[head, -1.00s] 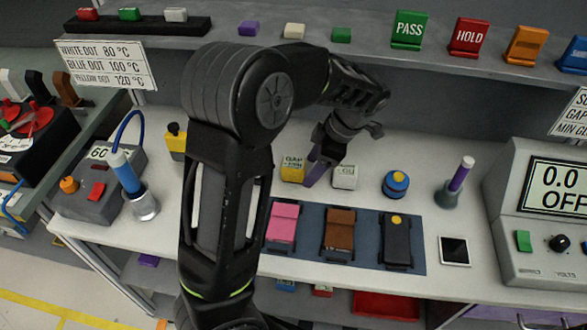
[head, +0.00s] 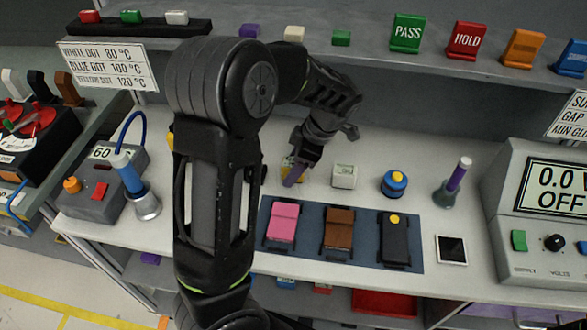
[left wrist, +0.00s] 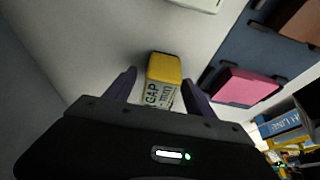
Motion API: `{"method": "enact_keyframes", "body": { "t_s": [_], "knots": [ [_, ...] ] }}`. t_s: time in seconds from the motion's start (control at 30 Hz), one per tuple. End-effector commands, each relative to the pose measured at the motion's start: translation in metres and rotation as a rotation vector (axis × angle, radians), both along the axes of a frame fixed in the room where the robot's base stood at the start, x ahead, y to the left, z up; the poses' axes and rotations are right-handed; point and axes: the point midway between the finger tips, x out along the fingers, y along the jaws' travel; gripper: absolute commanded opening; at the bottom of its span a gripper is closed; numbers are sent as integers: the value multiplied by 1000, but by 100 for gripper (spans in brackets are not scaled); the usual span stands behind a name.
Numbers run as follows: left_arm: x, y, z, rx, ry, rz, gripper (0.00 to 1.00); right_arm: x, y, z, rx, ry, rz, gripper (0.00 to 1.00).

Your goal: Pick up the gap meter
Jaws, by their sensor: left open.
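The gap meter (left wrist: 163,78) is a small yellow block with a white face lettered "GAP" and "mm". In the left wrist view it lies between the two purple fingers of my left gripper (left wrist: 160,90), which are apart, with a space on each side. In the head view the gap meter (head: 287,164) stands on the bench, mostly hidden behind my left gripper (head: 295,173). My right gripper is not in view.
A white labelled block (head: 344,176) stands just right of the gap meter. A blue mat (head: 312,238) with pink, brown and black modules lies in front. The shelf (head: 370,52) overhangs the back.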

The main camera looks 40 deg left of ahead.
Motion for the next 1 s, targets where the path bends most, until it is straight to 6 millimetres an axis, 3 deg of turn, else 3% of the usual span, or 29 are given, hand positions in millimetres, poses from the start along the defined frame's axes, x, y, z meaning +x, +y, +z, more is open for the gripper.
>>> {"method": "enact_keyframes", "body": {
  "t_s": [0.07,0.8,1.0],
  "knots": [
    [0,0,0,0,0,0,62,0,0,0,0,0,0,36],
    [0,0,0,0,0,0,1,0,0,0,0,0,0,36],
    [0,0,0,0,0,0,0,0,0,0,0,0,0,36]
  ]
}}
